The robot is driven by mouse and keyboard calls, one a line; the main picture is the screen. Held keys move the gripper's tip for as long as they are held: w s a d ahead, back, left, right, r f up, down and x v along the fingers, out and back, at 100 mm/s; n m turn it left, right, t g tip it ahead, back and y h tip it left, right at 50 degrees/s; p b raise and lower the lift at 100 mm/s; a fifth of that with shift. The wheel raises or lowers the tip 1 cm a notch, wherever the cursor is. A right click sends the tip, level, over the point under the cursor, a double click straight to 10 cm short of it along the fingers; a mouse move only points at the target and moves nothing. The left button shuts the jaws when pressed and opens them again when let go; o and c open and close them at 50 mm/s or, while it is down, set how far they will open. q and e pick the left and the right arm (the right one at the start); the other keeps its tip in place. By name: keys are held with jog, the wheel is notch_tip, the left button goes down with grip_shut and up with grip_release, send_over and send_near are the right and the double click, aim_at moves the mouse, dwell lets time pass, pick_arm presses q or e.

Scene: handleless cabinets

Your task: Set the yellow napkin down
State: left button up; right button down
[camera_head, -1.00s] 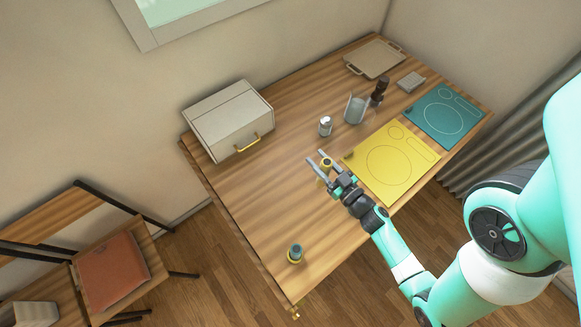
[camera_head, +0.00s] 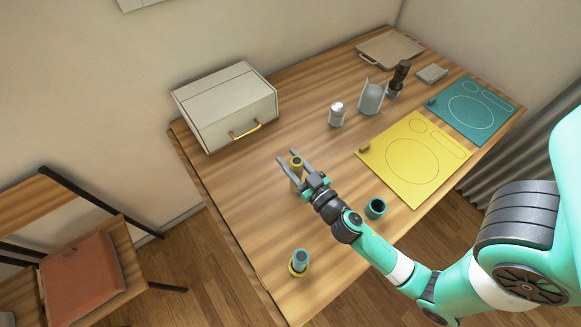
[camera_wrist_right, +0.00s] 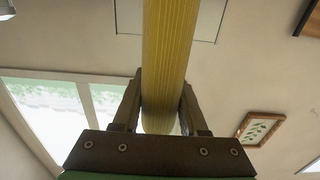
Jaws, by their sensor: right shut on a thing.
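My right gripper (camera_head: 297,172) is shut on the yellow napkin (camera_head: 296,165), a rolled yellow cylinder standing between its fingers over the table's left half. In the right wrist view the napkin (camera_wrist_right: 168,60) runs up the middle as a ribbed yellow roll, between the fingers of my right gripper (camera_wrist_right: 160,95). Whether its lower end touches the table is hidden by the gripper. The yellow mat (camera_head: 412,165) lies flat to the right of the gripper. My left gripper is not in view.
A teal cup (camera_head: 376,208) stands near the front edge. A teal cylinder with a yellow base (camera_head: 299,261) stands at the near corner. A bread box (camera_head: 225,105), a shaker (camera_head: 337,114), a holder (camera_head: 371,97) and a teal mat (camera_head: 470,110) lie beyond. The wood around the gripper is clear.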

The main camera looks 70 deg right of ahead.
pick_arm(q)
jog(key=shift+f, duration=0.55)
pick_arm(e)
jog(key=shift+s+f, duration=0.1)
jog(key=shift+f, duration=0.55)
jog(key=shift+f, duration=0.2)
jog(key=c, duration=0.9)
grip_release()
jog(key=shift+b, duration=0.3)
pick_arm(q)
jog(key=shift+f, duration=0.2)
pick_arm(e)
jog(key=o, duration=0.5)
jog(key=shift+c, duration=0.2)
